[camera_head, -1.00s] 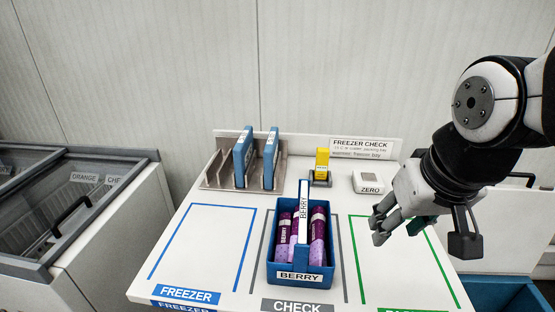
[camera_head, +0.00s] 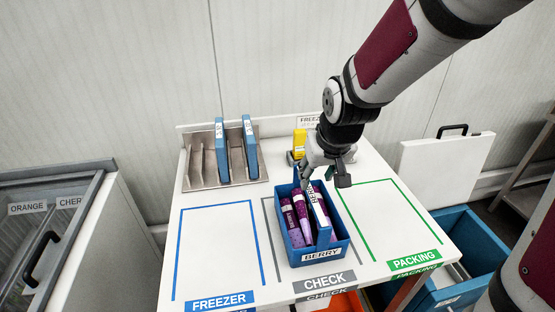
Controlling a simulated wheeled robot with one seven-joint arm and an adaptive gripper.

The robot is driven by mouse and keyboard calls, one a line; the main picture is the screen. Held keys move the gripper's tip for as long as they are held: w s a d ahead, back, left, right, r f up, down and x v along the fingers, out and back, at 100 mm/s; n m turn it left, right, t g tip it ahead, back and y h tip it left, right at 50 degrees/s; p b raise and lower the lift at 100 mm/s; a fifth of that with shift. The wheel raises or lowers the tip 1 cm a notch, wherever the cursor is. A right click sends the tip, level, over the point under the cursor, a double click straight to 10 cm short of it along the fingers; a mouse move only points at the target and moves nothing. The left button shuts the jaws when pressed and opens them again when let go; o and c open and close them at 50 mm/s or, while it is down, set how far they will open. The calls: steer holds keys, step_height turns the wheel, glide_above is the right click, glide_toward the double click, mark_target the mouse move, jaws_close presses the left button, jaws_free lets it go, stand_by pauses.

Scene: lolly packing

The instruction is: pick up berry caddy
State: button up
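The berry caddy (camera_head: 322,257) is a blue open box with a BERRY label on its front and a labelled upright handle (camera_head: 318,206) along its middle. It stands in the grey CHECK outline on the white table. Several purple wrapped lollies (camera_head: 291,222) stand in it on both sides of the handle. My gripper (camera_head: 325,181) is over the caddy's back end, close to the top of the handle. Its fingers look apart, one to the left and one to the right. Whether they touch the handle cannot be told.
A rack (camera_head: 201,165) with two blue panels (camera_head: 222,150) stands at the back left, and a yellow device (camera_head: 299,143) is behind my gripper. The FREEZER area (camera_head: 218,250) and the PACKING area (camera_head: 390,220) are empty. A blue bin (camera_head: 474,233) is at the right.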

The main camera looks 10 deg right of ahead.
mark_target(311, 192)
steer(key=x, duration=0.4)
steer(key=shift+f, duration=0.2)
steer(key=shift+x, duration=1.95)
steer(key=shift+w+d+f, duration=0.1)
steer(key=shift+f, duration=0.65)
steer(key=shift+r, duration=0.1)
jaws_close()
